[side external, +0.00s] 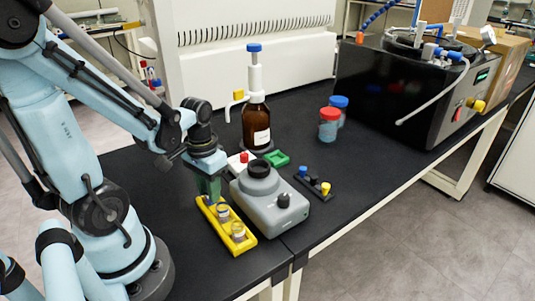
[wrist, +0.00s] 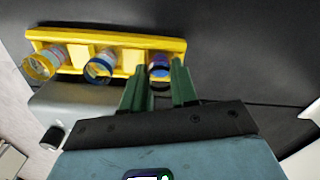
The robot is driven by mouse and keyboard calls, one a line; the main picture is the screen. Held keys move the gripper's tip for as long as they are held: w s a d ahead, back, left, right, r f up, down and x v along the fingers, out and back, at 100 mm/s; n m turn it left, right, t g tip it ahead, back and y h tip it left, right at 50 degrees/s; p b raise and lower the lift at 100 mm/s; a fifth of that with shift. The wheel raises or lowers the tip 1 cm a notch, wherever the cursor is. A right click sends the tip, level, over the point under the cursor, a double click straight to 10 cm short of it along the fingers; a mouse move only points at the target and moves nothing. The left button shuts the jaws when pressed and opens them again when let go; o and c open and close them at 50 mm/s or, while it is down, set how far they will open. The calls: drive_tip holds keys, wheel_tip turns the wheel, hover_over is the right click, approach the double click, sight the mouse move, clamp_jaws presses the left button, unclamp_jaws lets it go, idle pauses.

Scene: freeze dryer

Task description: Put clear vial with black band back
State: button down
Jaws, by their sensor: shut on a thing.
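My gripper (wrist: 158,74) has its green fingers on both sides of a clear vial with a black band (wrist: 159,86) and is shut on it. The vial is at one end of the yellow rack (wrist: 115,38); I cannot tell if it is fully seated. Two other vials stand in the rack in the wrist view, one in the middle (wrist: 101,68) and one at the far left end (wrist: 43,64). In the side view my gripper (side external: 208,188) is over the back end of the yellow rack (side external: 249,244), and its fingers hide the held vial.
A grey mixer (side external: 268,205) stands close beside the rack. Behind it are a brown dispenser bottle (side external: 256,122), a green holder (side external: 277,158) and a black holder with caps (side external: 313,184). Red- and blue-capped jars (side external: 328,126) stand farther back.

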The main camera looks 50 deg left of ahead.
drive_tip(key=shift+f, duration=0.1)
drive_tip(key=c, duration=0.9)
unclamp_jaws()
drive_tip(key=shift+r, duration=5.95)
drive_tip(key=w+d+m+t, duration=0.1)
drive_tip(key=w+d+t, duration=0.1)
drive_tip(key=d, duration=0.1)
drive_tip(key=w+d+m+t, duration=0.1)
drive_tip(key=w+d+t, duration=0.1)
drive_tip(key=w+d, duration=0.1)
drive_tip(key=w+d+m+t, duration=0.1)
drive_tip(key=w+d+t, duration=0.1)
drive_tip(key=d+t, duration=0.1)
drive_tip(key=shift+w+d+f, duration=0.25)
drive_tip(key=shift+d+f, duration=0.05)
drive_tip(key=shift+f, duration=0.1)
